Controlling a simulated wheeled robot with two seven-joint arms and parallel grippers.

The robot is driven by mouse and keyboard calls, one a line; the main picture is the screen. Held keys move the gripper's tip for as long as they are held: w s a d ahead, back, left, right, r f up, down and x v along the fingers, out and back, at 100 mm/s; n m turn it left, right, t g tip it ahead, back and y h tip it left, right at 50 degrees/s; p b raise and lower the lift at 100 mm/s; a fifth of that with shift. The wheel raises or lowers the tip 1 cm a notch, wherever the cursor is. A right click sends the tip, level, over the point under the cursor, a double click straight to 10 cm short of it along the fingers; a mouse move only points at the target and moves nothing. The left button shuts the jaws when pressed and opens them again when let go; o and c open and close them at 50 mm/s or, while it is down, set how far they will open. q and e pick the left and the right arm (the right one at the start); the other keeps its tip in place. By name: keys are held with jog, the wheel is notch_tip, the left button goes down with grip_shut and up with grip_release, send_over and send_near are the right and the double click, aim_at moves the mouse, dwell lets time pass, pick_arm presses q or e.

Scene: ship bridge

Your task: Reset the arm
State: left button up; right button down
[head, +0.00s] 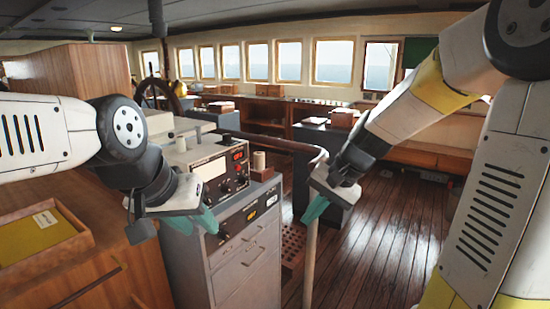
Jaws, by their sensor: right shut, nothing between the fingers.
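My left gripper (192,222) hangs at the left centre, in front of the grey console cabinet. Its teal fingertips are spread apart and it looks open and empty. My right gripper (315,208) is near the middle of the picture, just right of the cabinet. Its teal fingertips are together, pointing down, with nothing held. My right arm comes in from the upper right with its forearm raised. Neither gripper holds an object.
The grey console cabinet (245,262) carries an instrument box (212,166) with dials and red displays. A wooden counter with a tray (38,240) is at the left. A curved wooden rail (275,143) runs behind the console. Plank floor (385,240) is clear at the right.

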jog(key=s+d+r+n+t+h, duration=0.1)
jog(key=s+d+r+n+t, duration=0.1)
jog(key=s, duration=0.5)
jog(key=s+d+r+n+t+h, duration=0.1)
jog(key=s+d+r+n+h, duration=0.1)
jog(key=s+r, duration=0.3)
jog(key=shift+s+d+r+n+t, duration=0.2)
jog(key=shift+s+d+n+t, duration=0.15)
jog(key=shift+s+d, duration=0.65)
jog(key=shift+s+a, duration=0.1)
jog(key=shift+a, duration=0.1)
